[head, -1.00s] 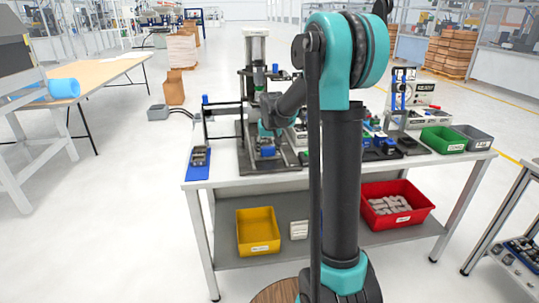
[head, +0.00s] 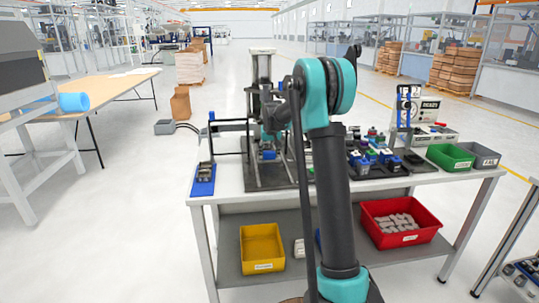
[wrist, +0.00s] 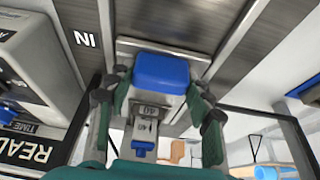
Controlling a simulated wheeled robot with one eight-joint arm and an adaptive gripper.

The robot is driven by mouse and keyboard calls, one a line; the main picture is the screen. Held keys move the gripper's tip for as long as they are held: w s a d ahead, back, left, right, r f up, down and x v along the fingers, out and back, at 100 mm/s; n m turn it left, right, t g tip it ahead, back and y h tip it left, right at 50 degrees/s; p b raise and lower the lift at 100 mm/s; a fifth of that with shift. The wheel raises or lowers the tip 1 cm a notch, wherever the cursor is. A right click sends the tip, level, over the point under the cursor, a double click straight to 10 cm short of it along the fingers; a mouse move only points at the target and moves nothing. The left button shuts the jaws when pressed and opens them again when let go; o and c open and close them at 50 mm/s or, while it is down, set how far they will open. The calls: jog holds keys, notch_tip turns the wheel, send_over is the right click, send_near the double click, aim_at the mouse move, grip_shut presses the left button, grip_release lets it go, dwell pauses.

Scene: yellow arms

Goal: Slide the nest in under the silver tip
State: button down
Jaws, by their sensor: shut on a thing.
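The nest (wrist: 172,98) is a pale grey block with a blue piece (wrist: 160,70) on top. In the wrist view it sits between the green finger pads of my gripper (wrist: 160,105), which is shut on it. In the head view my gripper (head: 269,140) is at the tall press (head: 262,68), with the blue piece (head: 268,155) just below it. The nest is over the dark base plate (head: 250,181) with light rails. I cannot make out the silver tip in either view.
A blue tray (head: 203,180) lies left of the press. Right of my arm are a black tray of blue parts (head: 375,158), a green bin (head: 450,158) and a grey bin (head: 481,157). Yellow (head: 262,248) and red (head: 401,224) bins stand on the shelf below.

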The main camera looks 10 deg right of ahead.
jog(key=shift+w, duration=0.2)
jog(key=c, duration=0.6)
grip_release()
jog(key=shift+c, duration=0.2)
jog(key=shift+r, duration=0.1)
jog(key=v, duration=1.1)
jog(key=shift+s+r, duration=0.25)
jog(key=shift+r, duration=0.1)
